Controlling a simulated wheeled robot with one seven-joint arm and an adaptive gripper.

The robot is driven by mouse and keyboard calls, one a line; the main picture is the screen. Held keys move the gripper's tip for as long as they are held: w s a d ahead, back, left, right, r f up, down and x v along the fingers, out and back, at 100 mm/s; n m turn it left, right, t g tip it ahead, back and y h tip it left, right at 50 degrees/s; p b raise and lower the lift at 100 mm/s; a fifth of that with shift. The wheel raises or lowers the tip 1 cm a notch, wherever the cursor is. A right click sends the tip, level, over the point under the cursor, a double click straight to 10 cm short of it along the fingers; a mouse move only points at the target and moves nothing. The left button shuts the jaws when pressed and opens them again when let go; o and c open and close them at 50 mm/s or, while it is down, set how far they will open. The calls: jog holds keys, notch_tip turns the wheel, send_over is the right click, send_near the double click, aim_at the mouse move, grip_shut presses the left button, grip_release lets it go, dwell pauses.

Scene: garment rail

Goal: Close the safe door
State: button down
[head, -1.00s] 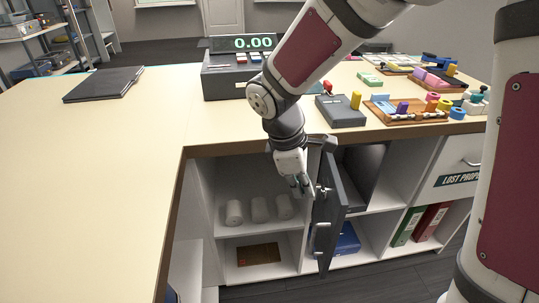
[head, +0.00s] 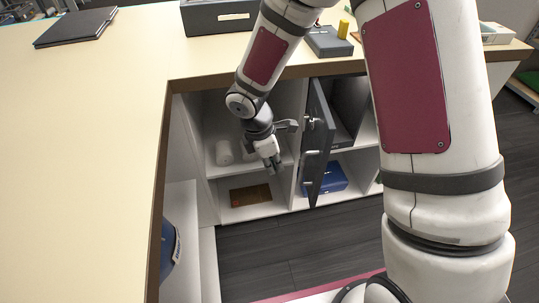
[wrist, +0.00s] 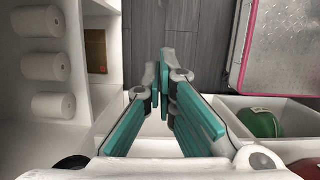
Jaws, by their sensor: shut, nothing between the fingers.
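The safe door (head: 316,150) is a dark grey upright panel with pale handles or fittings on its face. It stands open, sticking out from the front of the white shelf unit under the counter. My gripper (head: 272,168) is left of the door in the head view, apart from it, in front of the compartment with white rolls, pointing downward. In the wrist view my gripper's teal fingers (wrist: 165,68) are close together with nothing between them. The door cannot be made out in the wrist view.
White rolls (wrist: 45,67) stand in the left compartment, with a brown item (head: 250,195) below. A blue box (head: 333,178) sits low right of the door. The counter (head: 90,130) overhangs the shelves. Open dark floor (head: 290,250) lies in front.

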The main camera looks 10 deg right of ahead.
jog(key=shift+d+f, duration=0.25)
jog(key=shift+d, duration=0.85)
jog(key=shift+d+f, duration=0.25)
jog(key=shift+d, duration=0.8)
jog(key=shift+d, duration=0.1)
